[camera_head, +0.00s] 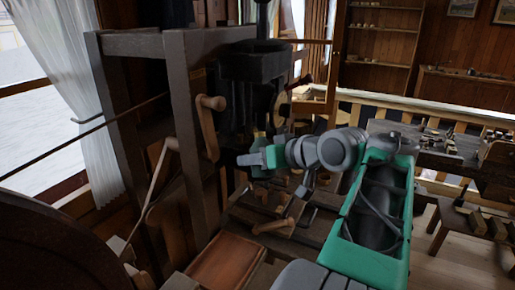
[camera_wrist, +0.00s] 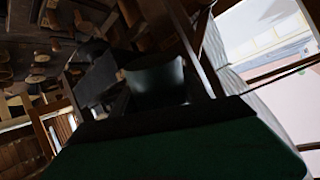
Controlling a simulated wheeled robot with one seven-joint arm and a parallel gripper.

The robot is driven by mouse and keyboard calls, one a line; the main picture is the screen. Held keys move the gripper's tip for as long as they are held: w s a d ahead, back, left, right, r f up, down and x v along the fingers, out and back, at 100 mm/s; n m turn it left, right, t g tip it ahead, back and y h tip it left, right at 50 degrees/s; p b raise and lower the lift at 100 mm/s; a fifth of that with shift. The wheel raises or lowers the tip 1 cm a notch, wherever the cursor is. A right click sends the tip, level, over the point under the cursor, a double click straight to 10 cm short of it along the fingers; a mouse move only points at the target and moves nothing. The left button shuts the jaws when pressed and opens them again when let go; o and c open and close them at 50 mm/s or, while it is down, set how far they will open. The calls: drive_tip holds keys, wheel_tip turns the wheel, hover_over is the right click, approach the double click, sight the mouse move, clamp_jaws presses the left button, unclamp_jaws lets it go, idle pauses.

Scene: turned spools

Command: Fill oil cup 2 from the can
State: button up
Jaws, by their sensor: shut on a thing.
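My gripper (camera_head: 256,158) is at the end of my green and grey arm, low in front of the dark machine on the wooden frame. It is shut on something. In the wrist view a dark, smooth, grey-green shape (camera_wrist: 155,83) sits just past the green edge of my wrist; it appears to be the can, but its spout and outline are too dark to make out. The dark machine (camera_head: 258,62) stands beyond my gripper. I cannot pick out oil cup 2 in either view.
A heavy wooden frame (camera_head: 180,95) with a wooden crank handle (camera_head: 211,103) stands left of my gripper. A bench with a brown tray (camera_head: 228,262) lies below. A side table with small wooden pieces (camera_head: 440,140) is at right. Windows are at left.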

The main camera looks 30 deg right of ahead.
drive_tip(key=shift+w+r+m+g+p, duration=0.25)
drive_tip(key=shift+r+g+p, duration=0.5)
drive_tip(key=shift+p, duration=1.6)
drive_tip(key=shift+s+f+g+y+p, duration=0.1)
drive_tip(key=shift+f+g+y+p, duration=0.2)
drive_tip(key=shift+g+p, duration=0.3)
drive_tip(key=shift+s+f+t+b, duration=0.1)
drive_tip(key=shift+t+b, duration=0.25)
drive_tip(key=shift+b, duration=0.4)
drive_tip(key=shift+s+r+t+b, duration=0.25)
drive_tip(key=shift+t+b, duration=0.25)
drive_tip(key=shift+b, duration=0.7)
drive_tip(key=shift+a+r+t+b, duration=0.1)
drive_tip(key=shift+t+b, duration=0.2)
drive_tip(key=shift+b, duration=0.25)
drive_tip(key=shift+s+r+t+b, duration=0.2)
drive_tip(key=shift+t+b, duration=0.1)
drive_tip(key=shift+b, duration=0.6)
drive_tip(key=b, duration=0.1)
drive_tip(key=n+t+b, duration=0.1)
drive_tip(key=b, duration=0.1)
drive_tip(key=shift+s+a+r+h, duration=0.1)
drive_tip(key=shift+s+r+h, duration=0.2)
drive_tip(key=shift+h, duration=0.1)
drive_tip(key=shift+r+t+b, duration=0.15)
drive_tip(key=shift+t+b, duration=0.45)
drive_tip(key=shift+b, duration=0.5)
